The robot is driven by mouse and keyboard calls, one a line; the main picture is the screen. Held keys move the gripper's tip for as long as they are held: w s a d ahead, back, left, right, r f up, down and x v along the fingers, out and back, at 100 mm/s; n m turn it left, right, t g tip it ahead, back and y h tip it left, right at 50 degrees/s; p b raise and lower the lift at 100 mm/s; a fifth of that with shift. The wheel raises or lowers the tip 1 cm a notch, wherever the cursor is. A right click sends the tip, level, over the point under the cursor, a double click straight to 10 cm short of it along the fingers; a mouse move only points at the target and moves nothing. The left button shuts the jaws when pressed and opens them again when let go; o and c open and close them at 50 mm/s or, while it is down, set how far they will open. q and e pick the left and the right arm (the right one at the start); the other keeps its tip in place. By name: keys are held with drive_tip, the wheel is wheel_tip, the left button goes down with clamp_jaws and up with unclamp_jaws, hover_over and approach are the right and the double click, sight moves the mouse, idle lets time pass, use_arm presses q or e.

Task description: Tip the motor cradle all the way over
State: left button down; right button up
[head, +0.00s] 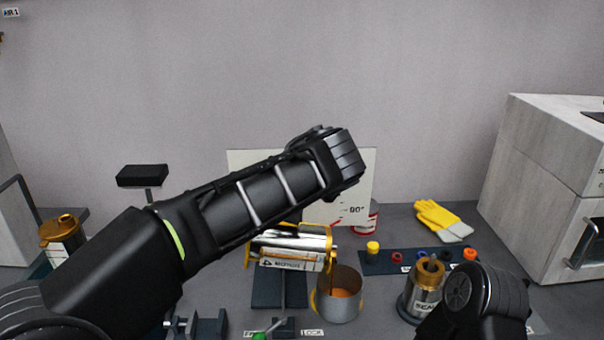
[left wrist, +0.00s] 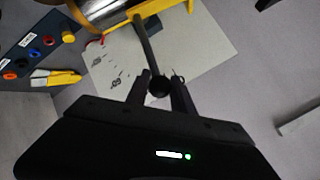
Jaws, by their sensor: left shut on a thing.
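The motor cradle (head: 247,258) is yellow and holds a shiny silver cylinder (head: 290,238) with a white label, above a dark stand (head: 277,293). In the head view my left arm covers part of the cradle and hides its gripper. In the left wrist view, my left gripper (left wrist: 160,84) is shut on the black ball knob (left wrist: 159,87) of a dark lever (left wrist: 144,45), which runs to the yellow cradle frame (left wrist: 150,11). A metal pot (head: 338,304) with orange-brown contents stands just right of the stand. Only part of my right arm shows.
A white board (head: 354,190) marked with angles stands behind the cradle. A dark strip with colored caps (head: 397,258), yellow gloves (head: 441,219) and a brass-topped cylinder (head: 424,288) are to the right. Another brass-topped canister (head: 62,240) stands left. A large grey machine (head: 545,180) bounds the right.

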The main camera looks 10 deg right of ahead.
use_arm(q)
drive_tip(key=shift+d+f, duration=0.1)
drive_tip(key=shift+f, duration=0.1)
drive_tip(key=c, duration=1.1)
unclamp_jaws()
drive_tip(key=shift+r, duration=0.1)
drive_tip(key=v, duration=0.7)
drive_tip(key=shift+s+r+b, duration=0.2)
drive_tip(key=shift+s+b, duration=0.15)
drive_tip(key=shift+b, duration=0.1)
